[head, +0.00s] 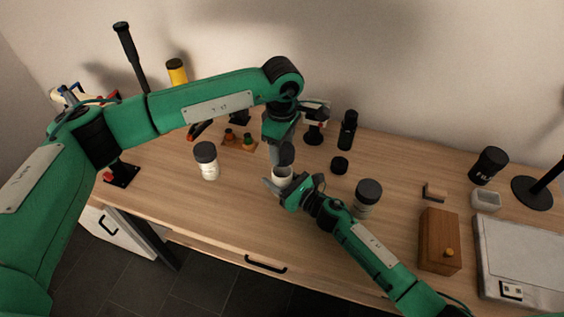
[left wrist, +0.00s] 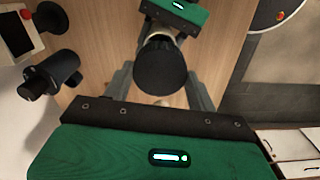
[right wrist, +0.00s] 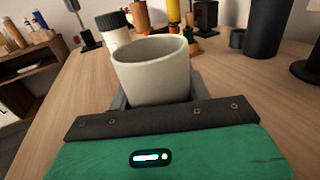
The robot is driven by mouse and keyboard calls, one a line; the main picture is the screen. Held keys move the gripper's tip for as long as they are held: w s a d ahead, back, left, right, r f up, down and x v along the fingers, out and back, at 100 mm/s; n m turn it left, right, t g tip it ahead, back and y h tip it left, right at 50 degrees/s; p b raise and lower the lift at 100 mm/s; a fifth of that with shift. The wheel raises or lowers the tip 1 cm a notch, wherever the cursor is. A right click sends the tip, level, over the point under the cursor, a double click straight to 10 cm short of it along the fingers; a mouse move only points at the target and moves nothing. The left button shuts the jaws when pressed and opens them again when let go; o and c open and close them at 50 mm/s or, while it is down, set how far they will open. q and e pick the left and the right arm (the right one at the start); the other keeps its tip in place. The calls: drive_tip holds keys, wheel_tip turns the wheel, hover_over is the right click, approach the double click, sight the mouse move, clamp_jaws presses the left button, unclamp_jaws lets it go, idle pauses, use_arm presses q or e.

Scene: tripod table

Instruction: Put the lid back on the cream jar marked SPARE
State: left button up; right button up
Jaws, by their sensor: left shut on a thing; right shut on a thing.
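My left gripper (head: 284,143) is shut on a dark round lid (head: 285,155) and holds it just above the cream jar (head: 281,174). In the left wrist view the lid (left wrist: 160,68) sits between the fingers and hides most of the jar. My right gripper (head: 283,187) is shut on the jar. In the right wrist view the jar (right wrist: 150,78) stands upright with its mouth open and no lid on it. The lid does not show in that view. I cannot read any SPARE marking on the jar.
A white jar with a dark lid (head: 207,165) stands to the left, another lidded jar (head: 366,203) to the right. A small black cylinder (head: 340,165) and a dark bottle (head: 347,132) stand behind. A wooden box (head: 439,240) is at the right. The front left tabletop is clear.

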sight(282, 181)
use_arm(q)
drive_tip(key=shift+f, duration=1.7)
drive_tip(key=shift+f, duration=0.9)
drive_tip(key=shift+f, duration=0.5)
